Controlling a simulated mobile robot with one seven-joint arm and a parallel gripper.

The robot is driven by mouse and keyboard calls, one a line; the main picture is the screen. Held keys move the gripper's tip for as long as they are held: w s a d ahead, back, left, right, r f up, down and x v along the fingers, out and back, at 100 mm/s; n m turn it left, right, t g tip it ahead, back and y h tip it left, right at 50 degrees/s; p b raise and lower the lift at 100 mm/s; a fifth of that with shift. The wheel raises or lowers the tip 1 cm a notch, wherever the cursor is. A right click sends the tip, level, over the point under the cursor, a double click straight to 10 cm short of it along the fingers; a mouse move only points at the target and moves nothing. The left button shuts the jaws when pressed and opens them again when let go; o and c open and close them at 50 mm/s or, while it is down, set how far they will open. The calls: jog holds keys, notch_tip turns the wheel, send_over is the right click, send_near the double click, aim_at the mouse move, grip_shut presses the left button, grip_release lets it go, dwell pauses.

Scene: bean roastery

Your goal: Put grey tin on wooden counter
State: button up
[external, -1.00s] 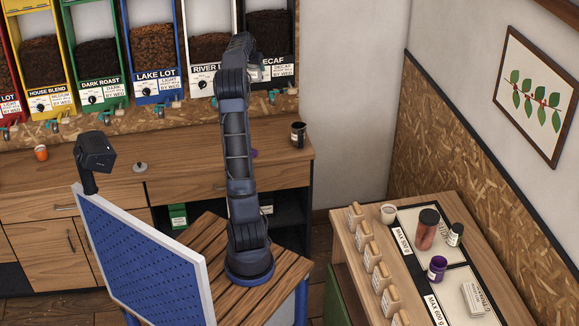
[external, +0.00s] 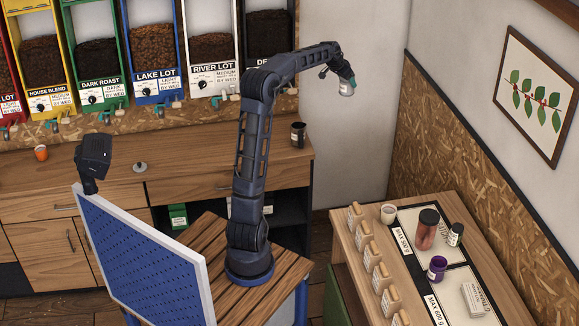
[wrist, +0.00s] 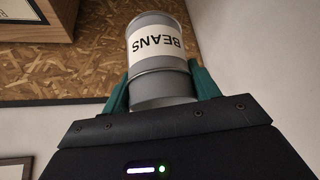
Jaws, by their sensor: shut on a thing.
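The grey tin (wrist: 163,62), with a white label reading BEANS, fills the top middle of the wrist view. My gripper (wrist: 160,88) is shut on it, with a green finger on each side. In the external view the tin (external: 347,88) hangs in the air at the end of my outstretched arm, in front of the pale wall. A long wooden counter (external: 215,170) runs along the back, below and left of the tin. A second wooden worktop (external: 345,240) stands at the right, lower than the tin.
A dark mug (external: 298,134) stands near the back counter's right end, an orange cup (external: 40,153) near its left. The right worktop carries a purple jar (external: 437,268), a reddish jar (external: 425,235), a white cup (external: 388,213) and several wooden-topped containers. A blue pegboard (external: 140,260) stands front left.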

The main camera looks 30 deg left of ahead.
jog(key=s+d+m+g+h, duration=0.15)
jog(key=s+d, duration=0.35)
jog(key=d, duration=1)
jog(key=s+d+m+h, duration=0.1)
jog(key=s+d+m, duration=0.3)
jog(key=d, duration=1.1)
jog(key=s+d+m+g+h, duration=0.15)
jog(key=s+d, duration=0.35)
jog(key=d, duration=1)
jog(key=shift+y, duration=0.5)
jog(key=f, duration=3.8)
jog(key=shift+s+d, duration=0.3)
jog(key=shift+s, duration=0.1)
jog(key=shift+f, duration=0.15)
jog(key=o, duration=1)
